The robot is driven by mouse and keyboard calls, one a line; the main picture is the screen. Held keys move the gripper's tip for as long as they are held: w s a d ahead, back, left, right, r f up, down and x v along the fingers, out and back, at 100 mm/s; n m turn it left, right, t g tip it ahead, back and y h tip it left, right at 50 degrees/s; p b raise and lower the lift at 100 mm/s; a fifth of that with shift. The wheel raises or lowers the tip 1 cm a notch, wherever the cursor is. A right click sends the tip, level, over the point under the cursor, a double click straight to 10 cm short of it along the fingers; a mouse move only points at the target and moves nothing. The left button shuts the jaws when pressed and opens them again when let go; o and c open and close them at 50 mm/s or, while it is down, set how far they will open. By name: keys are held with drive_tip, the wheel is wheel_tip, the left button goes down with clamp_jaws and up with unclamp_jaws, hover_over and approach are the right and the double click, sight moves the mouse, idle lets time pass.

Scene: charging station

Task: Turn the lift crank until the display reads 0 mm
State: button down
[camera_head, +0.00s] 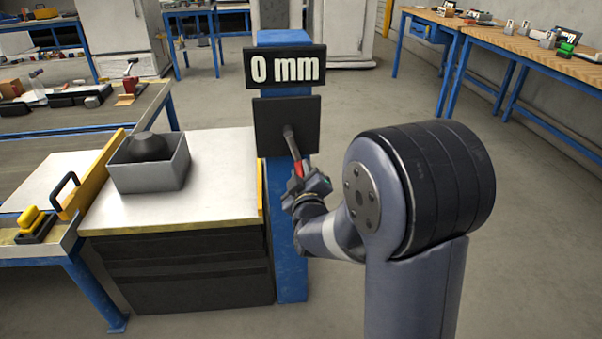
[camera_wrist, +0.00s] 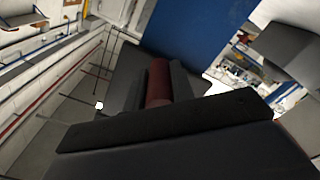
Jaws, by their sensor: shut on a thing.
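The black display (camera_head: 285,68) at the top of the blue post (camera_head: 290,240) reads "0 mm" in white. Below it is a square dark plate (camera_head: 268,126) with the lift crank (camera_head: 290,137) in front of it. The crank has a grey arm and a red handle (camera_head: 299,168). My gripper (camera_head: 303,183) is at the red handle, shut on it. In the wrist view the dark red handle (camera_wrist: 158,82) lies between my dark fingers, partly hidden by them. The blue post (camera_wrist: 195,30) shows behind it.
A cabinet with a pale top (camera_head: 215,190) stands left of the post, bearing a grey open bin (camera_head: 175,172) with a dark object inside. A workbench (camera_head: 140,105) with tools is at the left. Wooden benches (camera_head: 520,45) stand at the back right. Floor right of the post is clear.

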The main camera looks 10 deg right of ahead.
drive_tip(key=c, duration=1.2)
unclamp_jaws()
drive_tip(key=shift+d+r, duration=0.1)
drive_tip(key=s+p, duration=0.1)
drive_tip(key=s, duration=0.9)
drive_tip(key=shift+s+a, duration=0.2)
drive_tip(key=shift+s, duration=0.2)
